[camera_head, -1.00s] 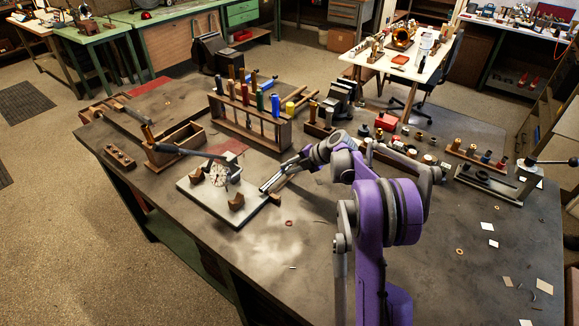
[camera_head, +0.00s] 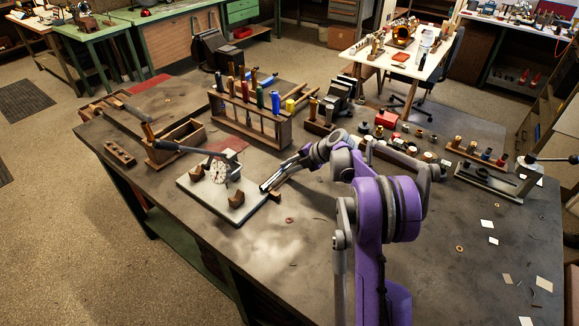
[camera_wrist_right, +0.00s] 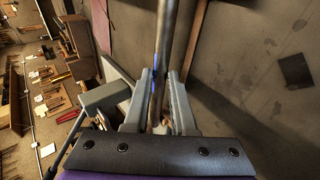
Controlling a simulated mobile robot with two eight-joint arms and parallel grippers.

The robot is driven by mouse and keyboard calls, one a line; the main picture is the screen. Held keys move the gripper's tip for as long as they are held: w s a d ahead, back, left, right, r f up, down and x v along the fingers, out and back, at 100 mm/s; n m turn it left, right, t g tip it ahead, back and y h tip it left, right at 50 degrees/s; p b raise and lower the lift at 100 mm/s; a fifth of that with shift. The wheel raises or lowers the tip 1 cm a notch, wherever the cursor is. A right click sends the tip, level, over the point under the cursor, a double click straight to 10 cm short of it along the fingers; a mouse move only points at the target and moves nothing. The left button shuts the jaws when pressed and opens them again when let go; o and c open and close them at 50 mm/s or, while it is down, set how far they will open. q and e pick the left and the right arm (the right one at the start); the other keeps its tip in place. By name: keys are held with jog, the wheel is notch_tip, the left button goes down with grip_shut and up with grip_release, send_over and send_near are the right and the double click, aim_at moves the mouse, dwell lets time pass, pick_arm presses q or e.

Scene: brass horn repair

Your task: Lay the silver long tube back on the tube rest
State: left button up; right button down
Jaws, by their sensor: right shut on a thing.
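My right gripper (camera_head: 266,187) is low over the right side of a pale flat plate (camera_head: 210,200). In the right wrist view the right gripper (camera_wrist_right: 157,118) is shut on the silver long tube (camera_wrist_right: 168,50), which runs up between its fingers and out at the top edge. My left gripper is not in view.
Small parts line the bench at the right. The bench front (camera_head: 285,250) is mostly clear.

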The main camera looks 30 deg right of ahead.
dwell(0.8)
jog(key=c, duration=0.7)
grip_release()
jog(key=shift+o, duration=0.2)
jog(key=v, duration=1)
jog(key=shift+s+r, duration=0.25)
jog(key=shift+s, duration=0.05)
jog(key=shift+d, duration=0.15)
